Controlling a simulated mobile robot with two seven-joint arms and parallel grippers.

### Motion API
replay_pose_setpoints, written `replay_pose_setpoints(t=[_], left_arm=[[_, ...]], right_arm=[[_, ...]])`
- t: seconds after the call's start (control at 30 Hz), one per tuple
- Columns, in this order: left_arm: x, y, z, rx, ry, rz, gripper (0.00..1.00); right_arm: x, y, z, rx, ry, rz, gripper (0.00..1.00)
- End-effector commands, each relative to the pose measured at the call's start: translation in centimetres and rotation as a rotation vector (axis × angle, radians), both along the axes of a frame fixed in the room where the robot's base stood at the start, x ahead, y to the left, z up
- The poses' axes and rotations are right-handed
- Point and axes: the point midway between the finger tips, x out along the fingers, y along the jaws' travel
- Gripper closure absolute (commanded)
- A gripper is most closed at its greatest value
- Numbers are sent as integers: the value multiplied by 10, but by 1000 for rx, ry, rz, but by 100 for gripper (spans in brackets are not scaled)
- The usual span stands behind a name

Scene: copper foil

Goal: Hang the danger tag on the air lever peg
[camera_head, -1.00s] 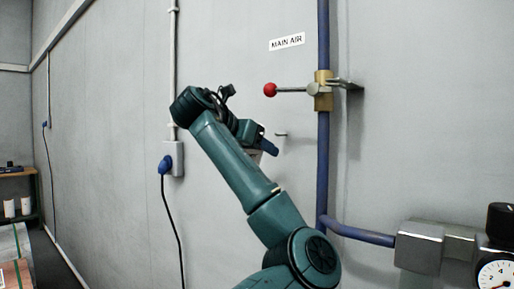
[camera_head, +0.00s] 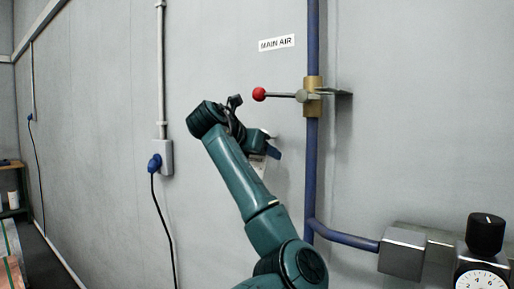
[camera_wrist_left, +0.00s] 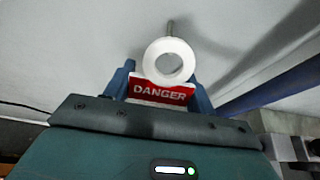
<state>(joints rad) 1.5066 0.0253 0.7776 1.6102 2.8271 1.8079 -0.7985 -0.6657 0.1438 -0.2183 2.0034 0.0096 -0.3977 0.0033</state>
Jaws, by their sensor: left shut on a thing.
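My left gripper (camera_head: 273,150) is close to the wall, below the red-knobbed air lever (camera_head: 280,95). In the left wrist view, its blue fingers (camera_wrist_left: 162,88) are shut on the danger tag (camera_wrist_left: 161,92), which has a red DANGER band and a white ring (camera_wrist_left: 168,61) standing up above the fingers. In the head view, a pale part of the tag (camera_head: 258,164) shows under the gripper. The thin metal peg (camera_wrist_left: 170,27) sticks out just beyond the ring's top edge. The ring's hole shows only grey wall. I cannot tell whether ring and peg touch. My right gripper is out of view.
A blue vertical pipe (camera_head: 312,180) with a brass valve (camera_head: 313,96) stands right of the gripper. A MAIN AIR label (camera_head: 276,43) is above. A grey block (camera_head: 402,252) and gauge (camera_head: 482,280) sit at lower right. A blue plug (camera_head: 155,163) and cable hang at left.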

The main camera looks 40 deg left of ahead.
Motion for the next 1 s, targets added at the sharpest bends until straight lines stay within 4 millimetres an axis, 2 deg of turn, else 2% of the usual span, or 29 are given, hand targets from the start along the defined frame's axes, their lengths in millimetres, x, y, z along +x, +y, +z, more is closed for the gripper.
replay_pose_setpoints(t=[0.2,0.3,0.5,0.57,0.8,1.0], left_arm=[[13,1,1,0,2,0,70],[19,2,-5,-1,1,-1,70],[26,2,-7,0,-1,-1,70],[27,3,-10,0,-2,-1,70],[28,3,-8,0,0,0,70],[28,3,-8,0,0,0,70]], right_arm=[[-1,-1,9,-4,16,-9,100],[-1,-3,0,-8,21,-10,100],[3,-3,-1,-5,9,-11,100],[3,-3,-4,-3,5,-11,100],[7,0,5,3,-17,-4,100],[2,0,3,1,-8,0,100]])
